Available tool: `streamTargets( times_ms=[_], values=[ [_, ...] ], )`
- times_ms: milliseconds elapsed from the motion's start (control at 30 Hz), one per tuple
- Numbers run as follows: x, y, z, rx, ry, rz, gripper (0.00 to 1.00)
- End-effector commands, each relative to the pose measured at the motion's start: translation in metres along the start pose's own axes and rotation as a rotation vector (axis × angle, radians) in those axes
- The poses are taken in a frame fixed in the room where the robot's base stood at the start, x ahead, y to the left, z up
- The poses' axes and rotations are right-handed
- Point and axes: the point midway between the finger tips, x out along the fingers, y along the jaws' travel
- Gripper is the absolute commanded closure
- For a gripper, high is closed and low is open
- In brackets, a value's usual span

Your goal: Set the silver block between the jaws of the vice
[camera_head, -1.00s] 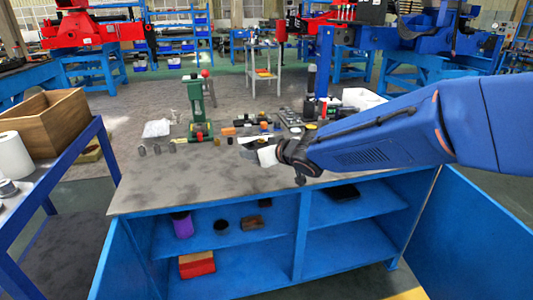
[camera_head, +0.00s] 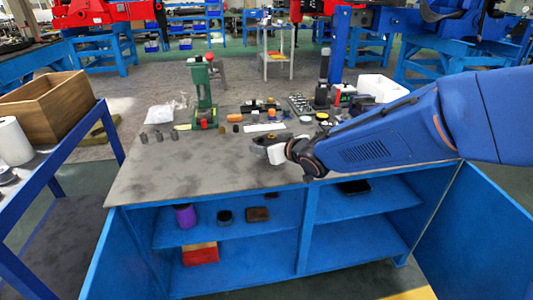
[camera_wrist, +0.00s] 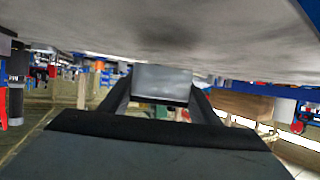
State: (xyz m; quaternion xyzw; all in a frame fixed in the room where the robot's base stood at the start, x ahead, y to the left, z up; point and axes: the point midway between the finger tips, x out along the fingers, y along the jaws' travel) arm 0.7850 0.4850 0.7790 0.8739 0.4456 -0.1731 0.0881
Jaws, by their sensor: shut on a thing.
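My gripper (camera_wrist: 160,90) is shut on the silver block (camera_wrist: 160,82), a smooth pale grey piece between its two dark fingers in the wrist view. In the head view my gripper (camera_head: 268,144) reaches in from the right above the grey bench top (camera_head: 180,175), near its front right part. No vice can be told for certain. A green upright tool (camera_head: 203,92) with red parts at its base stands at the back of the bench. Small dark and orange items (camera_head: 262,106) stand to its right.
Several small grey cylinders (camera_head: 158,136) stand at the bench's left. A white box (camera_head: 382,88) and other clutter fill the back right. The front left of the bench is bare. A wooden crate (camera_head: 48,105) stands on the left cart.

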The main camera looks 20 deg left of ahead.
Motion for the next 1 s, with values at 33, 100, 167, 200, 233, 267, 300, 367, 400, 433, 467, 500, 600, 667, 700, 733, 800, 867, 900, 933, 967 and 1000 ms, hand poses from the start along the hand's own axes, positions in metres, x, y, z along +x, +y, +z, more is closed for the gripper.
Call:
streamTargets(
  times_ms=[33,100,167,200,233,267,300,367,400,433,467,500,600,667,700,733,800,867,900,933,967,1000],
  values=[
    [0.003,0.000,0.007,0.001,-0.002,0.000,0.85],
    [0.006,0.000,0.015,0.002,-0.002,0.000,0.85],
    [0.009,0.000,0.021,0.000,-0.002,0.000,0.85],
    [0.010,0.000,0.024,0.001,-0.002,0.000,0.85],
    [0.011,0.000,0.025,0.001,-0.001,0.000,0.85],
    [0.011,0.000,0.026,0.001,-0.001,0.000,0.85],
    [0.011,0.000,0.027,0.000,0.000,0.000,0.85],
    [0.011,0.000,0.027,0.000,0.001,0.000,0.85],
    [0.011,0.000,0.027,0.000,0.001,0.000,0.85],
    [0.011,0.000,0.027,0.000,0.001,0.000,0.85],
    [0.011,0.000,0.026,0.000,0.001,0.000,0.85],
    [0.011,0.000,0.026,0.000,0.001,0.000,0.85],
    [0.012,0.000,0.028,0.000,0.000,0.000,0.85],
    [0.012,0.000,0.029,0.000,0.000,0.000,0.85],
    [0.012,0.000,0.030,0.000,-0.002,0.000,0.37],
    [0.012,0.000,0.030,0.000,-0.002,0.000,0.30],
    [0.012,0.000,0.030,0.000,-0.002,0.000,0.25],
    [0.012,0.000,0.030,0.000,-0.002,0.000,0.25],
    [0.012,0.000,0.030,0.000,-0.002,0.000,0.25],
    [0.012,0.000,0.030,0.000,-0.002,0.000,0.25],
    [0.012,0.000,0.030,0.000,-0.002,0.000,0.25],
    [0.012,0.000,0.030,0.000,-0.002,0.000,0.25]
  ],
)
